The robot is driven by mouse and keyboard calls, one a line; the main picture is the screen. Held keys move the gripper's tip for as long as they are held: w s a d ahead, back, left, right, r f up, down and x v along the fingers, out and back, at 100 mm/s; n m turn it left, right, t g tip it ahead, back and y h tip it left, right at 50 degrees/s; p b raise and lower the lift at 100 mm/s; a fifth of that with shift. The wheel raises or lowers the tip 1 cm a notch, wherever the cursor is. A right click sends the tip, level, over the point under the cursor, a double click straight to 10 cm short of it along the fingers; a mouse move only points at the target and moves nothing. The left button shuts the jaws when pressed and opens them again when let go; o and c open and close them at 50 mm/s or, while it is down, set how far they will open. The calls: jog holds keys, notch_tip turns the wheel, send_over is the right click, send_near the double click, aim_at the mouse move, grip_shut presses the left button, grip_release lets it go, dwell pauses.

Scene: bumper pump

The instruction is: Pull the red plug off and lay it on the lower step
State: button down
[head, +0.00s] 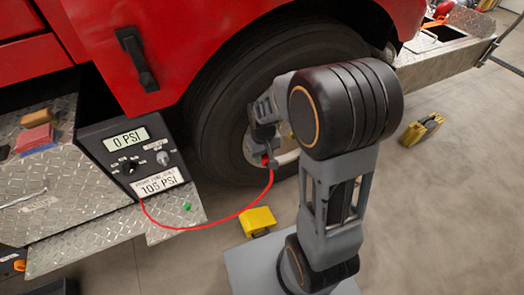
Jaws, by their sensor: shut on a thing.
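The red plug (265,159) is a small red piece at the wheel hub, at the upper end of a thin red hose (269,185). My gripper (264,151) is at the hub and shut on the plug. My arm and gripper partly hide the plug and hub, so I cannot tell whether the plug is seated or free. The hose sags from there to the pump box (133,150), whose screen reads 0 PSI. A lower label reads 105 PSI. The lower step (88,254) is a diamond-plate ledge at the lower left, below the box.
A small green piece (187,206) lies on the step's right part. Red and tan blocks (35,138) and a wrench-like tool (22,199) lie on the upper plate. Yellow chocks (258,221) (422,129) stand on the floor. The tyre (225,115) and red bodywork are close behind my arm.

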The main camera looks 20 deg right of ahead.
jog(key=shift+s+d+p, duration=0.15)
jog(key=shift+s, duration=1.1)
jog(key=shift+s+d+p, duration=0.15)
jog(key=shift+s, duration=1.05)
